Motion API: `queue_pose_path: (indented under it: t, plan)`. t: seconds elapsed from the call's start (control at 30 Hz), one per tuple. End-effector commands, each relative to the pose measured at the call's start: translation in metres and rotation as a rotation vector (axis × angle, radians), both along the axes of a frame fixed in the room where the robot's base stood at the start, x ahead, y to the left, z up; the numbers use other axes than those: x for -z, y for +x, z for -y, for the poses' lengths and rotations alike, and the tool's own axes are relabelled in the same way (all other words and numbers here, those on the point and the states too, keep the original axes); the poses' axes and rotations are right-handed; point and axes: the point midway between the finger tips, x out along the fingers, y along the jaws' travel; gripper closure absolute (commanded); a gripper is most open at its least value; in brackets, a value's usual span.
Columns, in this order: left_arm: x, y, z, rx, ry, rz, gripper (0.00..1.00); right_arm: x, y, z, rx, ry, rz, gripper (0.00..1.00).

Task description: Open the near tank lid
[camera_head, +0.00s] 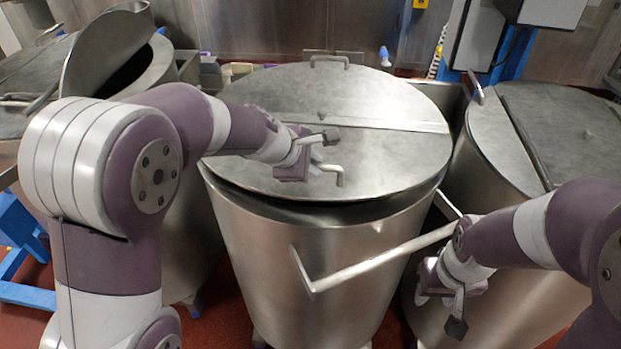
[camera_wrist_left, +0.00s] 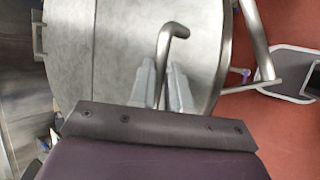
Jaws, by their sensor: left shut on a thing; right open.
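The near steel tank (camera_head: 250,235) stands in the middle with a round two-part lid. The front lid flap (camera_head: 385,165) shows a dark gap between its front edge and the tank rim, so it sits slightly raised. My left gripper (camera_head: 322,153) is shut on the bent lid handle (camera_head: 339,179) at the front of the flap. In the left wrist view the handle (camera_wrist_left: 176,31) runs between the two fingers (camera_wrist_left: 161,84). My right gripper (camera_head: 438,312) is open and empty, low at the right of the tank, near its push bar (camera_head: 375,262).
A second tank with a closed lid (camera_head: 570,125) stands at the right, close to the near tank. A tank at the left has a lid flap (camera_head: 100,50) standing up. Blue frames stand at the back right and lower left. Red floor shows between the tanks.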

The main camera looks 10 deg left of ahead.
Motion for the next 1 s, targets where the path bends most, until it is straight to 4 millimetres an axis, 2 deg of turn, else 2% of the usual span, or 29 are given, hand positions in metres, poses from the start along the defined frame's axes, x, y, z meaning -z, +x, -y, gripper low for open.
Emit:
queue_pose_path:
  t: [0.03,0.2,0.5,0.7,1.0]
  plan:
    - [-0.017,0.008,-0.001,-0.002,0.000,0.019,1.00,-0.002,0.000,0.000,0.000,0.000,0.000,0.57]
    - [-0.050,0.027,-0.001,-0.004,0.000,0.018,1.00,-0.001,0.000,0.000,0.000,0.000,0.000,0.57]
    - [-0.092,0.059,-0.001,-0.006,0.000,0.015,1.00,-0.004,0.000,0.000,0.000,0.000,0.000,0.57]
    - [-0.104,0.071,-0.001,-0.005,0.000,0.012,1.00,-0.004,0.000,0.000,0.000,0.000,0.000,0.57]
    - [-0.108,0.076,-0.001,-0.005,0.000,0.009,1.00,-0.004,0.000,0.000,0.000,0.000,0.000,0.57]
